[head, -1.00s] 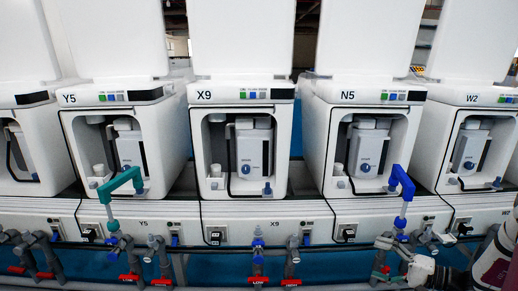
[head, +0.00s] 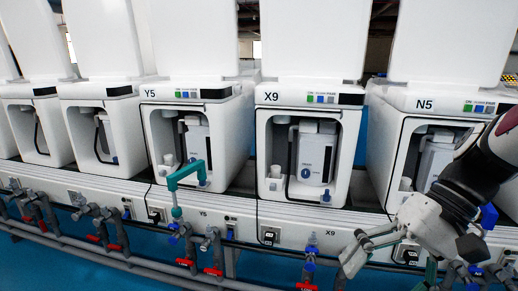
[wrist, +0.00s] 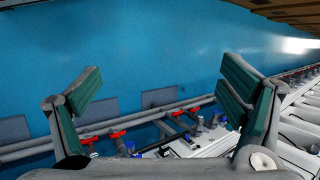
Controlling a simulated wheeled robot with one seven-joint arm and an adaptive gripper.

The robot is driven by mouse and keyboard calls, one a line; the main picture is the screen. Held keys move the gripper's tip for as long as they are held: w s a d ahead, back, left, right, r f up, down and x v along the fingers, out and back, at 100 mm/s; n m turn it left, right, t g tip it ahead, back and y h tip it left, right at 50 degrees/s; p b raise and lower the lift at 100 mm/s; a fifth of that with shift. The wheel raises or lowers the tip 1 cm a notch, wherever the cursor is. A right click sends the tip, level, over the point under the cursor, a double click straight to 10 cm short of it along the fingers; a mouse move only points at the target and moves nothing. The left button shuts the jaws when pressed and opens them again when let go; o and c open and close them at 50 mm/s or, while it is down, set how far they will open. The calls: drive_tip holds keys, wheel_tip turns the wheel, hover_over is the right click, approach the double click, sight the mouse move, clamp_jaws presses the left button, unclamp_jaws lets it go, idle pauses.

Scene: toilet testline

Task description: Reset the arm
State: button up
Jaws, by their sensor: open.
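My gripper (head: 392,248) is at the lower right of the head view, in front of the N5 unit (head: 438,155). It is a pale grey gripper with its fingers spread. In the wrist view my gripper (wrist: 168,98) is open, with green pads on both fingers and nothing between them. Past the fingers, the wrist view shows a blue floor (wrist: 150,50) and grey pipes. My arm (head: 472,185) covers part of the N5 unit and most of a blue pipe fitting (head: 488,216).
A row of white toilet test units, including Y5 (head: 190,93) and X9 (head: 309,98), stands on a long white base. Grey pipes with red valve handles (head: 212,272) run along the front. The blue floor lies in front.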

drive_tip(key=s+n+t+h, duration=0.15)
drive_tip(key=s+h, duration=0.55)
drive_tip(key=s, duration=0.9)
wheel_tip(320, 180, up, 34)
drive_tip(key=d+t+p, duration=0.1)
drive_tip(key=t+p, duration=0.3)
drive_tip(key=p, duration=2.7)
drive_tip(key=shift+f, duration=0.2)
drive_tip(key=shift+d+t, duration=0.1)
drive_tip(key=shift+t, duration=0.15)
